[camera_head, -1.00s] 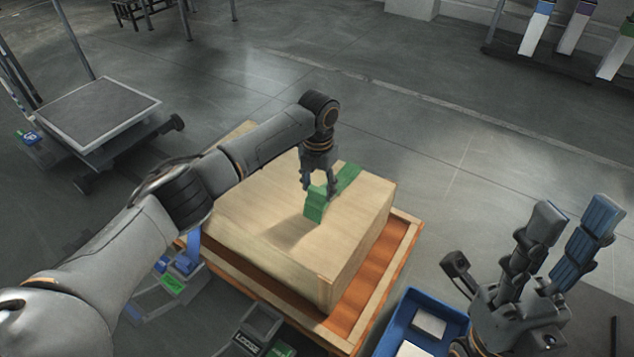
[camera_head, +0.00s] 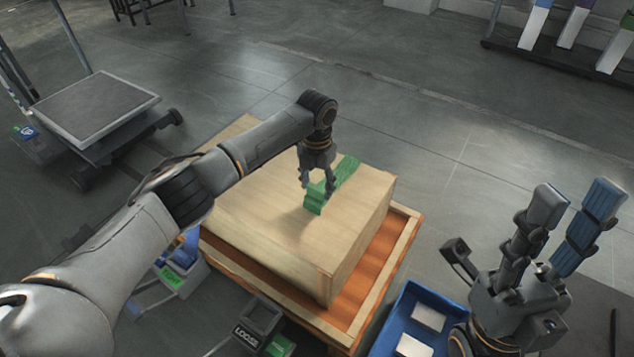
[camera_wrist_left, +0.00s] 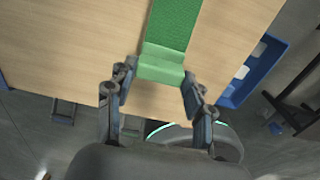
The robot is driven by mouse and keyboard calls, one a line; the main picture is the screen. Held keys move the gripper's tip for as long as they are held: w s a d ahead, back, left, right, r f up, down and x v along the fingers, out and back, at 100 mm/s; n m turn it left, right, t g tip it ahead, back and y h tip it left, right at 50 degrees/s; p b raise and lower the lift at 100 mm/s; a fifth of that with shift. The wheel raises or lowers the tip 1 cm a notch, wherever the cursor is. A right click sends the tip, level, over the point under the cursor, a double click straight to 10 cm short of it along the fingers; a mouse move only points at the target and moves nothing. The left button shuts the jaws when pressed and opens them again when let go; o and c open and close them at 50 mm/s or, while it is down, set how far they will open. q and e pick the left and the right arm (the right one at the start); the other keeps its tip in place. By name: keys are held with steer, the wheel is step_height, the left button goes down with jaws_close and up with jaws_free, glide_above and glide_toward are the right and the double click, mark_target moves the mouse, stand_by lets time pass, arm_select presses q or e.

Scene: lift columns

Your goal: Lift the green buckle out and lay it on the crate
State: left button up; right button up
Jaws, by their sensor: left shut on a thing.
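The green buckle (camera_head: 314,203) is at the near end of a green strap (camera_head: 347,170) on top of the wooden crate (camera_head: 270,228). My left gripper (camera_head: 318,186) points down over the crate and is shut on the buckle. In the left wrist view the buckle (camera_wrist_left: 163,63) sits between the two fingertips (camera_wrist_left: 159,80), and the strap (camera_wrist_left: 175,20) runs away from it to the top edge. Whether the buckle touches the crate top is hard to tell. My right gripper (camera_head: 577,205) is open and empty at the right, away from the crate.
The crate stands on an orange-brown wooden base (camera_head: 368,290) with a raised rim. A blue bin (camera_head: 388,338) with white blocks is at the front right. A dark box marked "LOOSE" (camera_head: 262,318) is in front. A grey-topped cart (camera_head: 95,107) stands at the left.

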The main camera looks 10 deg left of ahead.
arm_select(q)
steer(key=shift+f, duration=0.65)
steer(key=shift+f+b, duration=0.1)
steer(key=shift+b, duration=0.2)
steer(key=o, duration=1.5)
step_height(320, 180, up, 12)
